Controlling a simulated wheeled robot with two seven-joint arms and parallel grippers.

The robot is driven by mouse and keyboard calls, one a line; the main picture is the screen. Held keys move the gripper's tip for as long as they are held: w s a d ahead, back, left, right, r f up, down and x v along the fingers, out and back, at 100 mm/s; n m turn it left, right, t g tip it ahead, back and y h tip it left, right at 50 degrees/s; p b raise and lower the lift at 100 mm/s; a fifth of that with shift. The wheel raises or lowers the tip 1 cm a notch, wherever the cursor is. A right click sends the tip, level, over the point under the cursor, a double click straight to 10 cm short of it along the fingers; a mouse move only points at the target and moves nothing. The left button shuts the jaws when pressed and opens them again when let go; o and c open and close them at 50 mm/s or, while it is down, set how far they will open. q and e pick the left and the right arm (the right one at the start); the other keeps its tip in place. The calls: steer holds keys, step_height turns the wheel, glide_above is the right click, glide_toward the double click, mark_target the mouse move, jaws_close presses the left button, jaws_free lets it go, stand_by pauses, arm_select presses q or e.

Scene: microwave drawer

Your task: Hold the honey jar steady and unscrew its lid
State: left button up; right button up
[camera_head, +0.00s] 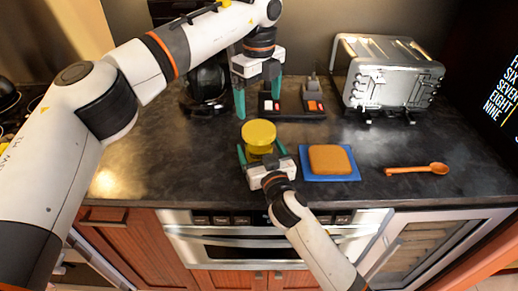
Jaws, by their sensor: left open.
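The honey jar, with a round yellow lid (259,132), stands upright on the dark counter; its lower body is mostly hidden by my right gripper. My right gripper (261,150) comes from the front, with one green finger on each side of the jar. Whether the fingers press on the jar or stand slightly apart cannot be told. My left gripper (259,103) is open and empty, pointing down above and behind the jar, apart from the lid.
A slice of bread (331,159) lies on a blue board (352,176) right of the jar. An orange wooden spoon (417,169) lies farther right. A silver toaster (392,76) stands at the back right. A dark coffee maker (207,84) is behind my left arm. The counter's left front (170,175) is clear.

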steer(key=shift+w+a, duration=0.2)
steer(key=shift+w, duration=0.45)
